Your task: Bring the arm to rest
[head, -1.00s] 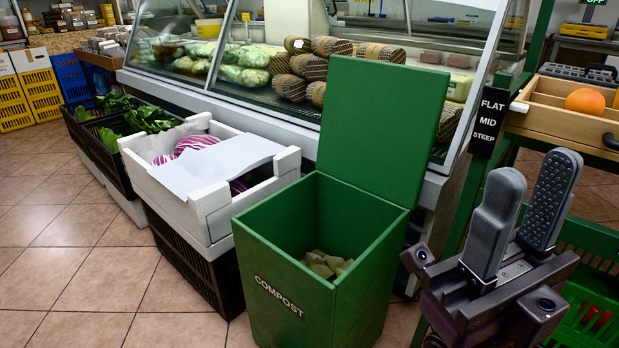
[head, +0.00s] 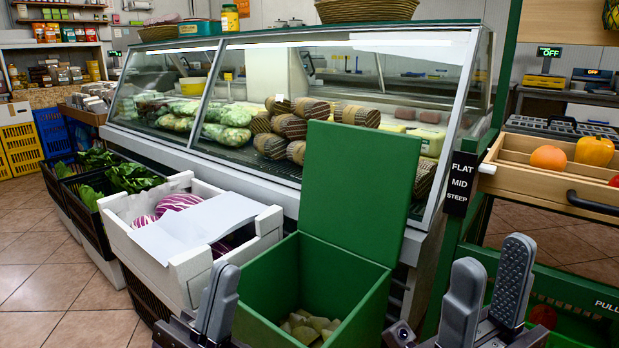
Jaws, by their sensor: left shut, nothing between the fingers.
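My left gripper (head: 218,292) shows at the bottom of the head view, in front of the white crate and left of the compost bin's opening. Its fingers are together with nothing held. My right gripper (head: 490,278) is at the lower right, right of the compost bin and in front of the green stand. Its two grey fingers point up and stand apart, with nothing between them. Most of both arms is out of view.
A green compost bin (head: 370,322) stands with its lid up and pale chunks inside. A white crate (head: 185,270) with purple-striped produce and a white sheet is left of it. A glass display counter (head: 255,62) lies behind. A wooden drawer (head: 560,183) with produce is at right.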

